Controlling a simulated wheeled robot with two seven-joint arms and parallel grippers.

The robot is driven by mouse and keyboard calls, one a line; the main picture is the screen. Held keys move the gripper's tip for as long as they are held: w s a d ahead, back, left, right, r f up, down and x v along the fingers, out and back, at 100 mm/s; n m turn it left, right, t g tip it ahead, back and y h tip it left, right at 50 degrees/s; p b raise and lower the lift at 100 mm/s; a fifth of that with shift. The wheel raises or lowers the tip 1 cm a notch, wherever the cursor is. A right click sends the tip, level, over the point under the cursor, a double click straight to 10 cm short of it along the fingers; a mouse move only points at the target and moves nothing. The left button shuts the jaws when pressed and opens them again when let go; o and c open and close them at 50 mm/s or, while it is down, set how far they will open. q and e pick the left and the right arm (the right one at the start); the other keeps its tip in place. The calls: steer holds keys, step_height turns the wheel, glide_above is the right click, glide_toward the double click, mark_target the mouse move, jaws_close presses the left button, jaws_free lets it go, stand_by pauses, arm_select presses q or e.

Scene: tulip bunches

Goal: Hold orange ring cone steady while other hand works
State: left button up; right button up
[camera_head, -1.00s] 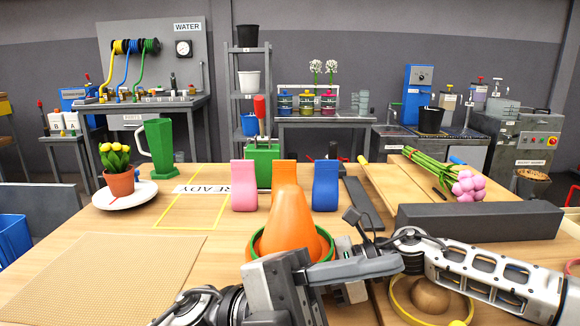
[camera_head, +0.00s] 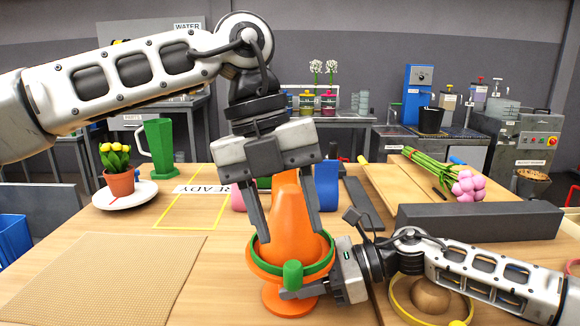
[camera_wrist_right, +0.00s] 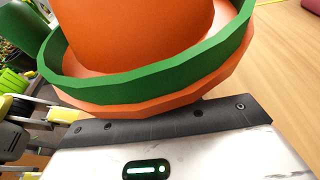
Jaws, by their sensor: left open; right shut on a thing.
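The orange ring cone (camera_head: 288,222) stands upright on the table, a tall orange cone above a round orange dish and foot, with a green ring (camera_head: 263,259) around its lower part. My left gripper (camera_head: 287,238) is open above it, pointing down, one finger on each side of the cone; whether they touch it I cannot tell. My right gripper (camera_head: 303,286) is shut at the front of the cone's lower part, beside a short green knob (camera_head: 292,274). The right wrist view shows the orange dish (camera_wrist_right: 140,103) and green ring (camera_wrist_right: 150,80) close above the gripper; its fingertips are hidden there.
A tan mat (camera_head: 100,275) lies at left, clear on top. A potted yellow plant (camera_head: 119,178) stands beyond it.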

mark_target(293, 272)
arm_select(q)
steer(key=shift+y, duration=0.3)
steer(key=shift+w+a+x, duration=0.15)
steer(key=shift+x, duration=1.25)
steer(key=shift+w+a+x, duration=0.1)
steer(key=shift+w+x, duration=0.05)
steer(key=shift+x, duration=1.2)
steer(key=shift+w+a+x, duration=0.1)
steer(key=shift+a+x, duration=0.05)
steer(key=shift+x, duration=1.25)
steer(key=shift+f, duration=0.1)
steer(key=c, duration=0.8)
